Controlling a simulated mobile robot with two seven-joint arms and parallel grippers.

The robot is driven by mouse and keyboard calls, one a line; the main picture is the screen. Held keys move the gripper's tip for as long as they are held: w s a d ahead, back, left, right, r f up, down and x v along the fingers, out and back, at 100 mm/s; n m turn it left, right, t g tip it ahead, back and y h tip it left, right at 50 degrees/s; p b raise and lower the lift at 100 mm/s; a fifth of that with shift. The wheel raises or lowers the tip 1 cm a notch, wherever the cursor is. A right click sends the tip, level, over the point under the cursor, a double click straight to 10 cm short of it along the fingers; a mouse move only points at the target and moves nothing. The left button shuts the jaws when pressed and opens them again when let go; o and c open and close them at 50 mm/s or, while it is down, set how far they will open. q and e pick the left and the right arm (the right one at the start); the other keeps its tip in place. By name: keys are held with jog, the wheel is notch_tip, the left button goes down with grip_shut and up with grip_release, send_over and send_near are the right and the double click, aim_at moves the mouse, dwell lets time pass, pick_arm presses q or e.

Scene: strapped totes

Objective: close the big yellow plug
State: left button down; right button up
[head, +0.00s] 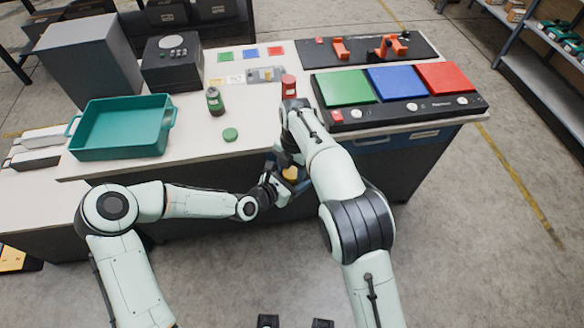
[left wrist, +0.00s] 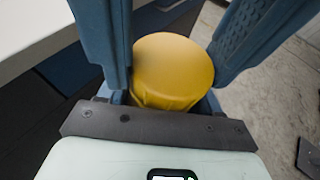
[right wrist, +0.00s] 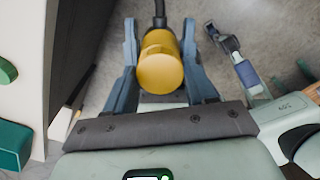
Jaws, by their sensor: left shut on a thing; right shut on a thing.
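In the head view a yellow plug piece (head: 290,174) shows in front of the bench's edge, where my two grippers are close together. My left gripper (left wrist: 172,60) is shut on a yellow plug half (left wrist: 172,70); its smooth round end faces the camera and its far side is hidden. My right gripper (right wrist: 160,45) is shut on a yellow plug half (right wrist: 160,68), a cylinder with a black cable (right wrist: 160,12) leading away from its far end. Whether the two halves touch cannot be told.
The bench (head: 205,135) carries a teal tote (head: 120,140), a green bottle (head: 215,101), a red can (head: 289,86) and a panel with green, blue and red plates (head: 397,84). The bench's front edge runs close to my grippers. Open floor lies at the right.

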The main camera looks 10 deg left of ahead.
jog(key=m, duration=0.3)
jog(key=o, duration=1.2)
jog(key=shift+c, duration=0.2)
jog(key=shift+w+r, duration=0.1)
jog(key=shift+r, duration=2.2)
jog(key=shift+c, duration=0.5)
jog(key=shift+w+d+r+n, duration=0.1)
jog(key=shift+d+r+n, duration=0.05)
jog(key=shift+r+n, duration=1.45)
jog(key=shift+r, duration=0.1)
